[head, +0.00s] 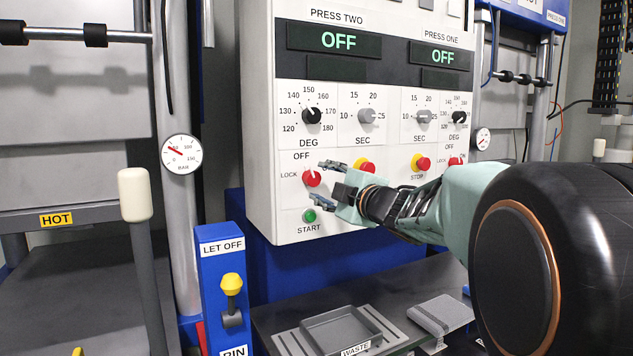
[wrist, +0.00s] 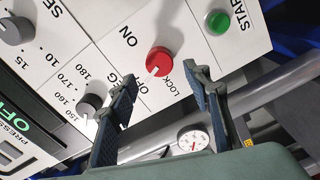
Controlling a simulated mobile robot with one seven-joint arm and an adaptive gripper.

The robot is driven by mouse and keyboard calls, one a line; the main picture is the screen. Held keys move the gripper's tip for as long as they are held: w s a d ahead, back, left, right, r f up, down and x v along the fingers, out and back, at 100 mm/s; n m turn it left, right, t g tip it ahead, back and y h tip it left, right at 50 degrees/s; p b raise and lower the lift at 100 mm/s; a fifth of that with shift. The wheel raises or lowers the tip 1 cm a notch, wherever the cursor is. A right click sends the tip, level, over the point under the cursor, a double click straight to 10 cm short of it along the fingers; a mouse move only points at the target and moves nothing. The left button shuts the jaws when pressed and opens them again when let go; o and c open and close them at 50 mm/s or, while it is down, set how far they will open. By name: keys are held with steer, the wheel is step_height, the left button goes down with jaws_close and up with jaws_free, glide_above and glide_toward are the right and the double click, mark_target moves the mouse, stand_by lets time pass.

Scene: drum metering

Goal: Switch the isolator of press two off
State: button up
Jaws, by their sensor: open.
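The isolator of press two is a red knob (head: 311,179) on the white panel, below the DEG dial and above the green START button. Its white pointer points up, toward the OFF label. LOCK is on its left. My gripper (head: 319,183) is open and empty just right of the knob, with one finger above and one below. In the wrist view the red knob (wrist: 159,62) shows beyond and between my fingertips (wrist: 160,74), apparently clear of them. The press two display (head: 338,40) reads OFF.
A yellow-collared red button (head: 365,166) sits behind my gripper. The green START button (head: 309,215) is close below the lower finger. Press one's red isolator (head: 455,161) is partly hidden by my arm. A blue LET OFF post (head: 222,300) stands lower left.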

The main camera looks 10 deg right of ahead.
steer(key=shift+v, duration=1.6)
